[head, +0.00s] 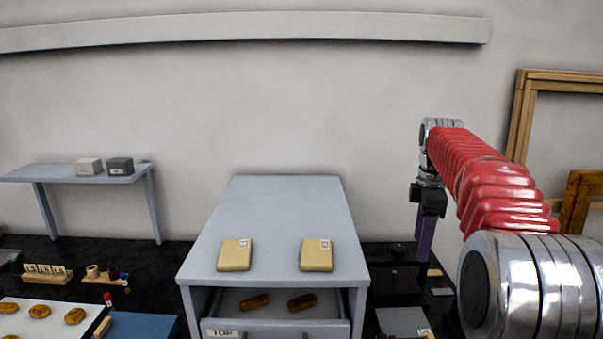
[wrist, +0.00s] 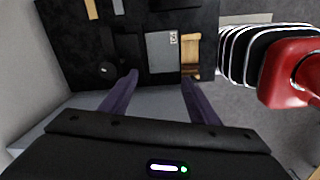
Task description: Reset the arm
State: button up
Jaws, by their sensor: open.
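My gripper (head: 426,245) hangs from my red arm on the right of the head view, pointing down beside the grey cabinet (head: 290,215). Its purple fingers also show in the wrist view (wrist: 159,79), spread apart with nothing between them. They are above the dark work surface (wrist: 75,50), and the fingertips touch nothing that I can make out. In the head view, my arm reaches in from the right and hides part of the wall and the surface behind it.
The cabinet has an open drawer (head: 275,333) labelled TOP with two brown pieces inside. Two tan packets (head: 235,255) (head: 316,255) lie on its top. A shelf (head: 60,178) with two small boxes is at left. Wooden frames (head: 520,120) lean at right. The space above the cabinet is clear.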

jog(key=s+a+f+m+t, duration=0.1)
jog(key=s+a+m, duration=0.3)
jog(key=s, duration=0.6)
jog(key=s+a+f+m+t, duration=0.2)
jog(key=s+a+f+m, duration=0.2)
jog(key=s, duration=0.7)
jog(key=s+a+f+m+t, duration=0.2)
jog(key=s+a+m, duration=0.2)
jog(key=s+m, duration=0.3)
jog(key=shift+s+a+f, duration=0.15)
jog(key=shift+s+a, duration=0.25)
jog(key=shift+s, duration=1.8)
